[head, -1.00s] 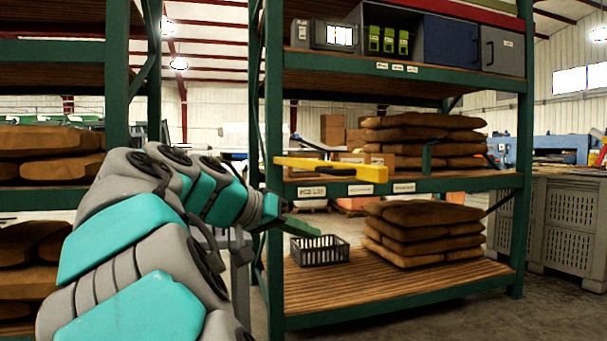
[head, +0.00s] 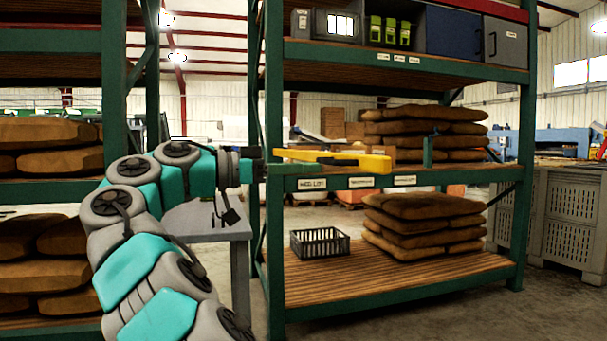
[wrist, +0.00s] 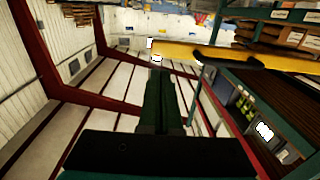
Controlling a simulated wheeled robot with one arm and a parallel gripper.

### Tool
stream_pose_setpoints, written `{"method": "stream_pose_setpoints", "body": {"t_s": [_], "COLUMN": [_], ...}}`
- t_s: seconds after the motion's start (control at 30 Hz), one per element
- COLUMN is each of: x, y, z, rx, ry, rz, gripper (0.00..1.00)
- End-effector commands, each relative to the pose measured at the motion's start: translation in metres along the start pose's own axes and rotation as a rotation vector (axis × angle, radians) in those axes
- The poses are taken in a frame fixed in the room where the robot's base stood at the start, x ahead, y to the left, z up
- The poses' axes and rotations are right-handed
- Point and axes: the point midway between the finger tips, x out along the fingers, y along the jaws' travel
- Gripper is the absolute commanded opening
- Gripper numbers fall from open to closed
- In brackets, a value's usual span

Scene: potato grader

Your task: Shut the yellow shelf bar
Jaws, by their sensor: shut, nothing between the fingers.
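The green rack post (head: 274,220) stands by my wrist. The labelled middle shelf edge (head: 440,179) runs below the bar. A black crate (head: 320,244) and stacked sacks (head: 424,225) sit on the lower shelf. A grey table (head: 205,222) stands behind my arm.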

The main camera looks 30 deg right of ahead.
Motion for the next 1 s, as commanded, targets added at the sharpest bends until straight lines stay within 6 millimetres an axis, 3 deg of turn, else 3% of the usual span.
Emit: {"method": "stream_pose_setpoints", "body": {"t_s": [0.37,0.73,1.0], "x": [0.04,0.102,0.119], "y": [0.0,0.001,0.0], "z": [0.002,0.001,0.0], "rx": [-0.003,-0.003,-0.003], "ry": [0.0,-0.001,0.0], "rz": [0.003,0.003,-0.001], "gripper": [0.0,0.0,0.0]}}
